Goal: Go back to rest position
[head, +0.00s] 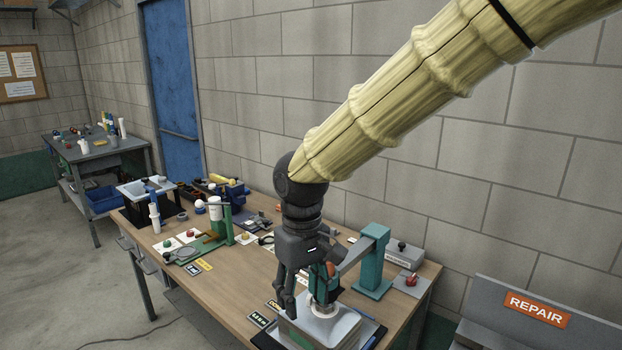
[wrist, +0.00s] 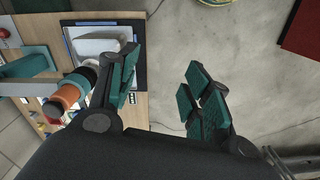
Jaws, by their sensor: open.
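My gripper (head: 305,283) hangs at the end of my arm over the front right part of the wooden workbench (head: 235,288). In the wrist view my gripper (wrist: 160,88) has its two green-padded fingers apart, with only the bench edge and floor between them. It holds nothing. In the head view part of it covers a grey-white container (head: 340,330) standing on a dark mat. In the wrist view a white container (wrist: 97,42) lies beyond the left finger; I cannot tell whether they touch.
A teal press-like stand (head: 374,262) stands close right of my gripper. A green fixture (head: 215,230), bins and small parts fill the bench's left side. A REPAIR sign (head: 537,309) marks a grey unit at right. The wall runs behind the bench. Floor (head: 55,270) is open at left.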

